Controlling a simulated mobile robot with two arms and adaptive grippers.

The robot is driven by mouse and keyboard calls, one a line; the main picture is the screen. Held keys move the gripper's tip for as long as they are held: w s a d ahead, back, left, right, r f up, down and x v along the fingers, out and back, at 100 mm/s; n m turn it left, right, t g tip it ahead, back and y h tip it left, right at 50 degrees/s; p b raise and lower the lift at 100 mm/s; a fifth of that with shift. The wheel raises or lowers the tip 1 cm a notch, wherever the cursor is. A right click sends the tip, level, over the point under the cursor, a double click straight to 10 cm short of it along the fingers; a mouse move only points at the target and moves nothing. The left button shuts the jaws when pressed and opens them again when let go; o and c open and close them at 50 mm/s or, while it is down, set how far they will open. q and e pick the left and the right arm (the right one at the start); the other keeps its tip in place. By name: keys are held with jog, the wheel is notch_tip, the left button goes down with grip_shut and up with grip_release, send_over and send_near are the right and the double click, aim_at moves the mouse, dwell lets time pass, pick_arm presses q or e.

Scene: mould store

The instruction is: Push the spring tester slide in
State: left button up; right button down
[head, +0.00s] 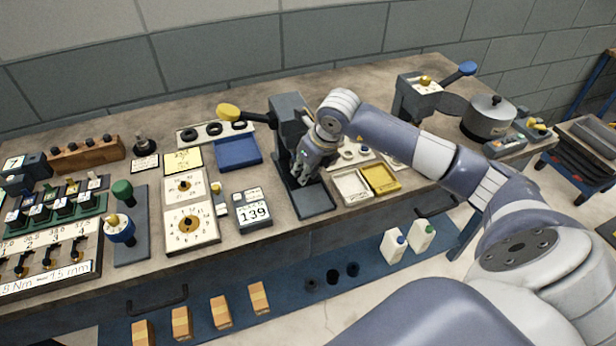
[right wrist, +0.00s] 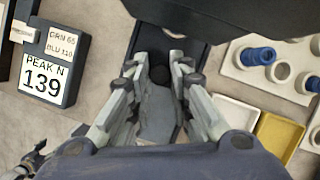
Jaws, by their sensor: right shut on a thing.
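The spring tester (head: 290,120) is a dark press in the middle of the bench, with a yellow-knobbed lever (head: 229,111) reaching left. Its dark base (head: 315,203) extends towards the bench's front edge. My right gripper (head: 303,172) is low over this base, in front of the column. In the right wrist view, my right gripper (right wrist: 160,75) has its fingers on both sides of a small dark round knob (right wrist: 160,74), shut on it. The fingers and the tester's dark head hide most of the slide, so how far out it is cannot be told.
A display (head: 253,211) reading 139 stands left of the base. A white tray (head: 351,186) and a yellow tray (head: 380,179) lie close on its right. A blue tray (head: 238,152) lies behind left. A pot (head: 489,118) stands at the far right.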

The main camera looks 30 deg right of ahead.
jog(key=shift+w+r, duration=0.1)
jog(key=shift+r, duration=0.05)
jog(key=c, duration=1.7)
grip_release()
jog(key=shift+d, duration=0.1)
jog(key=shift+o, duration=1.2)
jog(key=shift+w, duration=0.2)
jog(key=v, duration=1.1)
jog(key=shift+s+r, duration=0.25)
jog(key=shift+r, duration=0.05)
